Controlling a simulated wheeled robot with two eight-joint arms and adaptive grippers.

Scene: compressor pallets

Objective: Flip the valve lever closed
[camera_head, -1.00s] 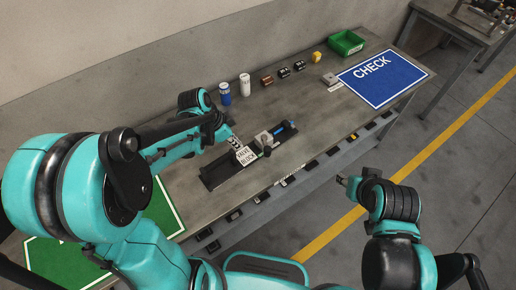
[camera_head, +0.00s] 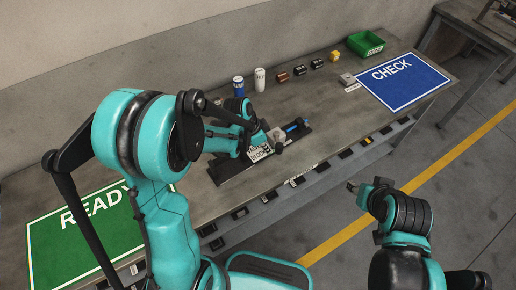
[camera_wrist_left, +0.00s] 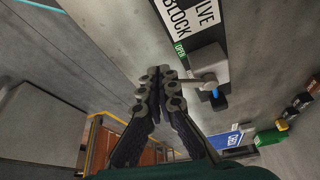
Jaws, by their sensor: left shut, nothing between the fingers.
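The valve block sits on a dark base plate (camera_head: 232,170) on the bench, with a white VALVE BLOCK label (camera_head: 259,153), which also shows in the left wrist view (camera_wrist_left: 190,18). A green OPEN tag (camera_wrist_left: 180,47) lies beside the grey valve body (camera_wrist_left: 210,62). A pale lever (camera_wrist_left: 190,82) reaches from the valve toward my left fingertips. My left gripper (camera_wrist_left: 160,80) is shut and empty, close beside the lever's end; I cannot tell whether they touch. In the head view my left arm partly covers the block. My right gripper (camera_head: 351,187) hangs off the bench's front; its jaws are too small to judge.
Blue (camera_head: 239,86) and white (camera_head: 260,79) cylinders stand behind the block, with several small parts and a green bin (camera_head: 369,50) further right. A blue CHECK mat (camera_head: 403,88) lies right; a green READY mat (camera_head: 85,250) lies left. A wall closes off the back.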

